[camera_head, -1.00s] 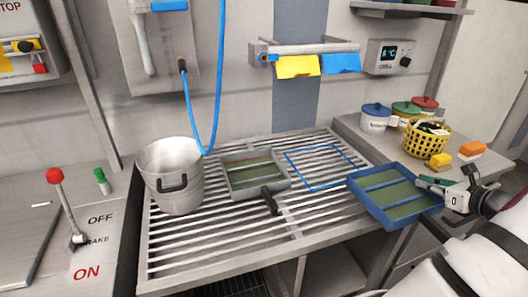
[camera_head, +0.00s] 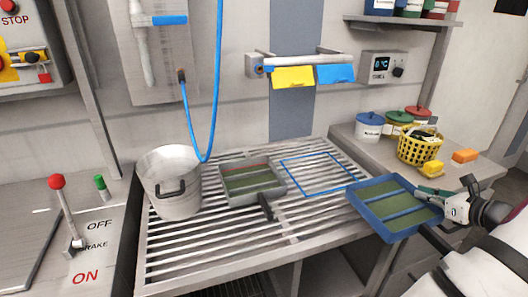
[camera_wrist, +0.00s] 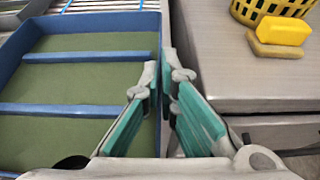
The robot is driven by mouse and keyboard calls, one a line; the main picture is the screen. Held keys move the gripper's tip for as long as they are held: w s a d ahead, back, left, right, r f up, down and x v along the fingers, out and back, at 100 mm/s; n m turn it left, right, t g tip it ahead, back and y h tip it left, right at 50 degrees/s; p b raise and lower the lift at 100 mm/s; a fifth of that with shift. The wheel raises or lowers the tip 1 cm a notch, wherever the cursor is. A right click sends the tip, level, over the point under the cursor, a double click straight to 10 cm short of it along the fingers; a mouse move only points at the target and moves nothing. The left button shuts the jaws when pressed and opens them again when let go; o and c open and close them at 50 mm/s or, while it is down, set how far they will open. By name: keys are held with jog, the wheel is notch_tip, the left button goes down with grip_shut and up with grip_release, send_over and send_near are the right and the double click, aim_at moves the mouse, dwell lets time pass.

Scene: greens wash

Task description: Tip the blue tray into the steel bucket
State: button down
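The blue tray (camera_head: 367,217) is at the right front corner of the slatted bench, partly past its edge. It has cross dividers and flat green in its compartments. In the wrist view the tray (camera_wrist: 75,110) fills the left side. My gripper (camera_head: 441,204) is at the tray's right side wall. In the wrist view my gripper (camera_wrist: 164,80) has one green-padded finger inside the wall and one outside, closed on it. The steel bucket (camera_head: 178,196) stands upright at the bench's left end, with a black handle. Its inside bottom is hidden.
A grey tray (camera_head: 238,197) with green inside and a dark handle sits mid-bench, beside an empty blue outline (camera_head: 318,175). A blue hose (camera_head: 190,120) hangs near the bucket. A yellow basket (camera_head: 418,148), lidded pots and sponges stand on the right counter.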

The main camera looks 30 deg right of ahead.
jog(key=w+a+n+g+y, duration=0.1)
jog(key=w+a+n+y, duration=0.3)
jog(key=a, duration=1.2)
jog(key=w+a+r+n+g+y, duration=0.1)
jog(key=w+a+n+y, duration=0.4)
jog(key=w+a, duration=0.8)
jog(key=w+a+r+n+g+y, duration=0.1)
jog(key=w+a+n+g+y, duration=0.2)
jog(key=w+a, duration=0.6)
jog(key=a+n+y, duration=0.1)
jog(key=a+y, duration=0.1)
jog(key=a, duration=1)
jog(key=shift+w+r, duration=0.25)
